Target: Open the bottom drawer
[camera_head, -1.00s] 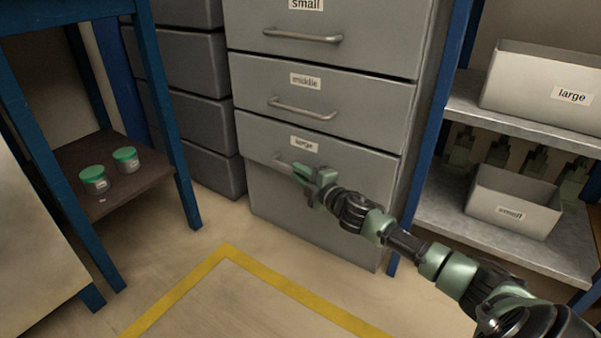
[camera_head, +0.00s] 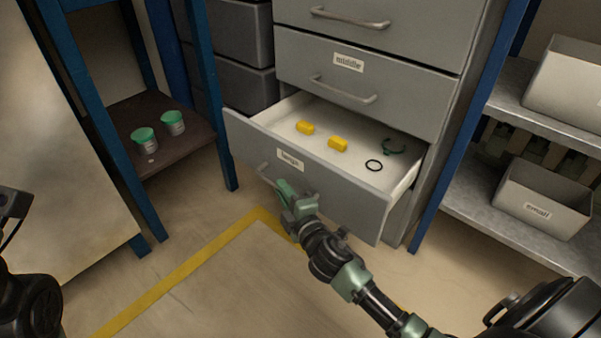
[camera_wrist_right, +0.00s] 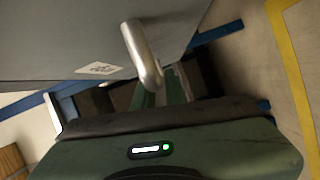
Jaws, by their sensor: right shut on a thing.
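The bottom drawer (camera_head: 330,193) of the grey cabinet carries a label that reads "large" and stands pulled well out. Inside lie two yellow blocks (camera_head: 305,128), a black ring (camera_head: 374,165) and a dark green curved piece (camera_head: 393,147). My right gripper (camera_head: 287,193) is at the drawer's front, shut on its bar handle (camera_head: 264,172). In the right wrist view the metal handle (camera_wrist_right: 142,55) runs down between the green fingers (camera_wrist_right: 165,92). The fingertips are partly hidden behind the handle. A dark part of my left arm shows at the left edge; its gripper jaws cannot be made out.
The middle drawer (camera_head: 400,95) above is closed. A blue-framed stand (camera_head: 215,100) with two green-lidded jars (camera_head: 144,138) is at left. Shelving with a small bin (camera_head: 540,205) is at right. The floor (camera_head: 230,290) in front is clear, with yellow tape.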

